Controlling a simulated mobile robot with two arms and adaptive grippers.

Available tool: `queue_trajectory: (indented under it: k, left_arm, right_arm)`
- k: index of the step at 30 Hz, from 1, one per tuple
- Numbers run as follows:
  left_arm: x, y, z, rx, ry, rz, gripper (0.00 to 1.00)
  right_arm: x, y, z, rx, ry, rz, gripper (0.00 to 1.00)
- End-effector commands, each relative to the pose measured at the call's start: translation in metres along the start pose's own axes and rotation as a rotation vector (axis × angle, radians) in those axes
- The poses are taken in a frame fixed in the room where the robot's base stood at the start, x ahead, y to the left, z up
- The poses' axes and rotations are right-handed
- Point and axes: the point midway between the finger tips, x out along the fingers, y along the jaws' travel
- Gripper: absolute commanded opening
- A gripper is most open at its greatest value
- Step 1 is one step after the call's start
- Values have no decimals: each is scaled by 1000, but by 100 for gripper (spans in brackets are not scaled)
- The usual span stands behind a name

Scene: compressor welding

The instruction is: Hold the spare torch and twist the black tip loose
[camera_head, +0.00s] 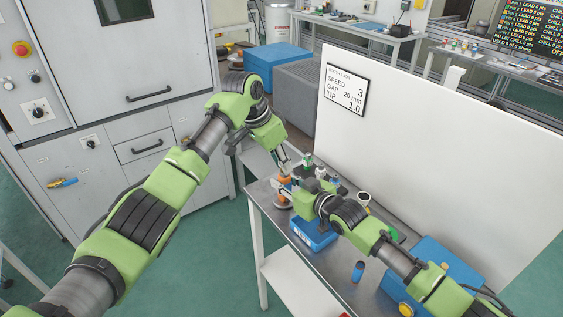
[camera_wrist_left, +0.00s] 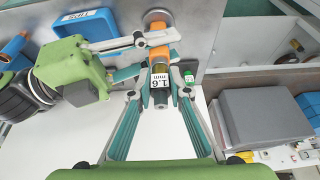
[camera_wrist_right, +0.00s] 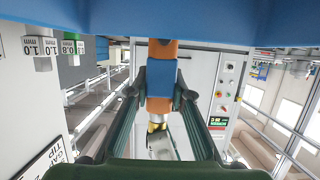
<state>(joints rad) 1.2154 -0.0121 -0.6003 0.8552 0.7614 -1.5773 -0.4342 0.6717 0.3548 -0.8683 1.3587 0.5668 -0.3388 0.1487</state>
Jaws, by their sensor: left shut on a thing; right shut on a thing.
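The spare torch (camera_wrist_right: 162,60) has an orange body with a blue band. It also shows in the left wrist view (camera_wrist_left: 158,36), and small and partly hidden in the head view (camera_head: 285,181). My right gripper (camera_wrist_right: 161,88) is shut around the torch body. A brass collar shows beyond the body. The black tip (camera_wrist_left: 160,101) carries a white label reading "1.6 mm" and is in line with the torch. My left gripper (camera_wrist_left: 160,80) is shut on the tip. In the head view both grippers meet at the torch above the bench; any gap between tip and collar is unclear.
The metal bench (camera_head: 338,270) holds a blue bin (camera_head: 314,233), a blue-orange cylinder (camera_head: 358,271) and a blue box (camera_head: 447,262). Labelled small parts (camera_wrist_right: 46,52) stand nearby. A white panel (camera_head: 430,140) along the back has a sign (camera_head: 345,89) reading "TIP 1.0".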

Motion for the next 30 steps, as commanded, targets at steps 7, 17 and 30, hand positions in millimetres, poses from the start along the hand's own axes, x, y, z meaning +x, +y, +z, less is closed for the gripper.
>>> queue_trajectory:
  k: [7, 17, 30]
  left_arm:
    - [0, 3, -1, -169, 3, -72, 0]
    - [0, 5, -1, -455, 2, -191, 0]
    - [1, 7, -3, -585, 1, -243, 0]
  right_arm:
    - [0, 0, -2, 0, 4, 0, 0]
    - [0, 0, -2, 0, 4, 0, 0]
    - [0, 0, -2, 0, 3, 0, 0]
